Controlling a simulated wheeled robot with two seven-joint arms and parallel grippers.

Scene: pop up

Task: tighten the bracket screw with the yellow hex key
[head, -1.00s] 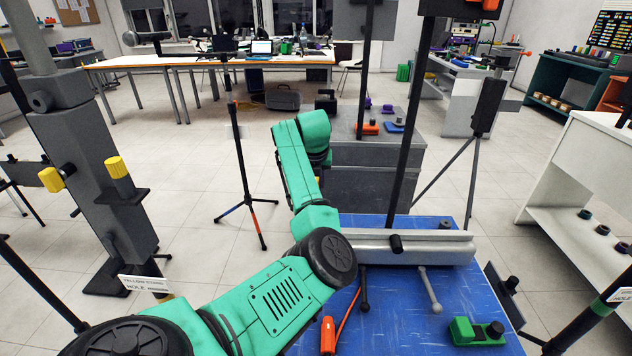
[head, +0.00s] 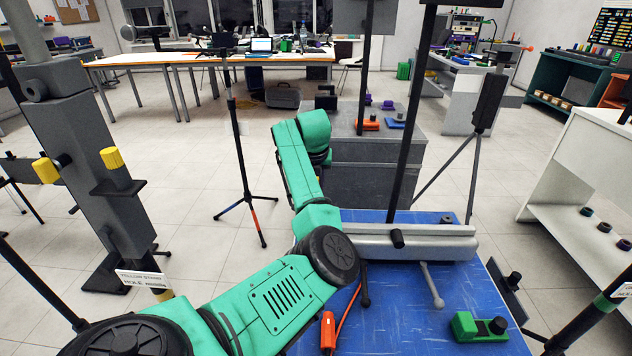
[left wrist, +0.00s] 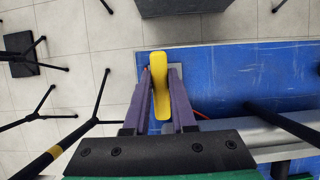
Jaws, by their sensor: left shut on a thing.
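My left gripper (left wrist: 160,100) has purple fingers in the left wrist view. It is shut on a yellow bar-shaped piece, which looks like the yellow hex key (left wrist: 159,80). The piece is above the corner of the blue bench top, with a small grey plate (left wrist: 176,73) behind it. I cannot tell whether they touch. In the head view my green left arm reaches over the bench and hides the gripper and key. The bracket screw cannot be made out. My right gripper is not in view.
A grey rail (head: 420,245) and black post stand on the blue bench (head: 400,320). A green block (head: 478,327) and an orange-handled tool (head: 328,332) lie on it. A grey stand with yellow knobs (head: 117,168) is at the left. Tripods stand on the open floor.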

